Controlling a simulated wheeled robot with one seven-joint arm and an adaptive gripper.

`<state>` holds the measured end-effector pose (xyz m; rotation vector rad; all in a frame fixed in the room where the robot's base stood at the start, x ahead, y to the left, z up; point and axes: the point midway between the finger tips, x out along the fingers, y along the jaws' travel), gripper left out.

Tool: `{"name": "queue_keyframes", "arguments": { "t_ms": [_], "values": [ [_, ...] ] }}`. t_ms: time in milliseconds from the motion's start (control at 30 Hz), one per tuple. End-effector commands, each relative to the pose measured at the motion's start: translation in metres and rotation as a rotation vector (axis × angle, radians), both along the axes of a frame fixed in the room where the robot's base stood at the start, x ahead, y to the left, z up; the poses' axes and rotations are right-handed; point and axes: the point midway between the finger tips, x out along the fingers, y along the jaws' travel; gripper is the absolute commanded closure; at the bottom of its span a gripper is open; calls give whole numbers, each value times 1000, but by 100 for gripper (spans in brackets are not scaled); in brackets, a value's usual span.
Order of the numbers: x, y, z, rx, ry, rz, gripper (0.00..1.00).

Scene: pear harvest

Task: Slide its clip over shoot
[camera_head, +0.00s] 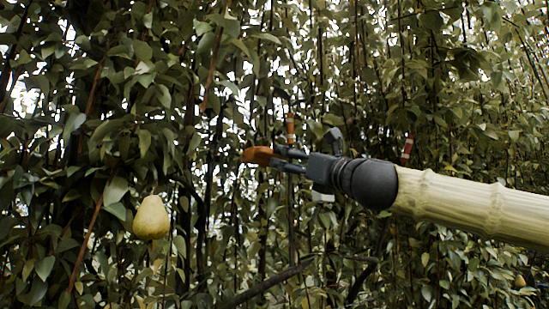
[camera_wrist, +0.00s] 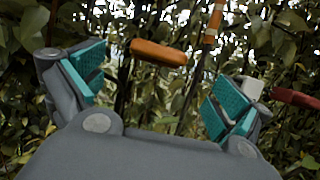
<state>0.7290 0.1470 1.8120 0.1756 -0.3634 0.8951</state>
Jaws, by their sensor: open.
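My gripper (camera_head: 292,160) reaches in from the right among the leaves, and it also shows in the wrist view (camera_wrist: 157,90). Its teal pads stand wide apart with nothing clamped between them. A rounded orange-brown piece (camera_head: 260,156) shows at the fingertips in the head view; in the wrist view this piece (camera_wrist: 158,52) lies beyond the pads, nearer the left one. I cannot tell whether it touches a finger or is the clip. An upright shoot with an orange band (camera_head: 290,128) stands close behind the fingers; the band (camera_wrist: 214,22) is at upper right in the wrist view.
A yellow-green pear (camera_head: 151,218) hangs at lower left. A red band (camera_head: 407,148) marks another stem above my arm. A dark red piece (camera_wrist: 296,98) and a small whitish block (camera_wrist: 253,88) show by the right finger. Dense leaves and thin stems surround everything.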

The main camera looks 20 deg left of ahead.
Motion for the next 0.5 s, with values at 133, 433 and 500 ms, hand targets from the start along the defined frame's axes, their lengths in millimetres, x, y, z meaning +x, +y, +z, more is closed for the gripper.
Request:
{"name": "queue_keyframes", "arguments": {
  "t_ms": [133, 433, 500],
  "values": [
    [4, 5, 10, 6, 1, 2, 0],
    [31, 41, 28, 5, 3, 3, 0],
    [37, 49, 33, 4, 2, 4, 0]
  ]
}}
